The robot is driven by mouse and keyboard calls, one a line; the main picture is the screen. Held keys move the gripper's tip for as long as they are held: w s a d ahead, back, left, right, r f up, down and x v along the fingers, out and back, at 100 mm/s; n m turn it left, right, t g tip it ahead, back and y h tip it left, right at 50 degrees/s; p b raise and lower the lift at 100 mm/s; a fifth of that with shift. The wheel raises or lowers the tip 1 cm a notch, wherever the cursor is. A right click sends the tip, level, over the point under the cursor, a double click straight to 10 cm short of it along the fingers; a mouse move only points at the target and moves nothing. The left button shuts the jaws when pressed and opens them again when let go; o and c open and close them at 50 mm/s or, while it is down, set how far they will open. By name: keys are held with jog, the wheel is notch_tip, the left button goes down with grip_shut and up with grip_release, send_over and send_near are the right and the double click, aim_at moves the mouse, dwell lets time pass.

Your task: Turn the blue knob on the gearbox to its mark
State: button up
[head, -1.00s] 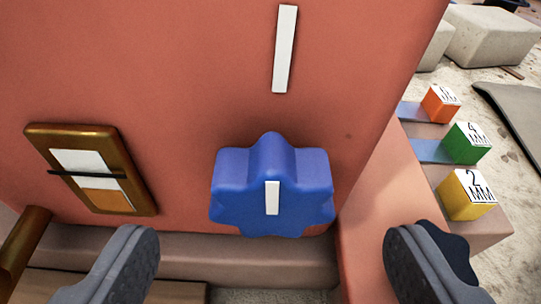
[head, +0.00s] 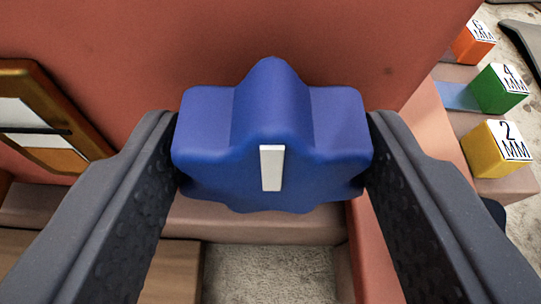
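The blue knob (head: 272,120) is lobed and sits on the red gearbox face (head: 200,40) in the middle of the head view. A white stripe (head: 272,168) on its front stands upright. My gripper (head: 272,145) has one dark finger on each side of the knob, and both fingertips appear to press against its sides, shut on it. The white mark on the gearbox face is outside the picture.
A brass-framed gauge (head: 88,135) is on the left. Yellow (head: 495,150), green (head: 497,90) and orange (head: 472,43) labelled blocks stand on a ledge at the right. Below the knob is a pinkish ledge (head: 260,225).

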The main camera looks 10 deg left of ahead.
jog(key=shift+d+r+p, duration=0.1)
jog(key=shift+p, duration=0.45)
jog(key=shift+m+y, duration=0.3)
jog(key=o, duration=1)
jog(key=p+v, duration=0.4)
jog(key=v, duration=0.9)
jog(key=shift+s+p, duration=0.3)
jog(key=shift+s, duration=0.05)
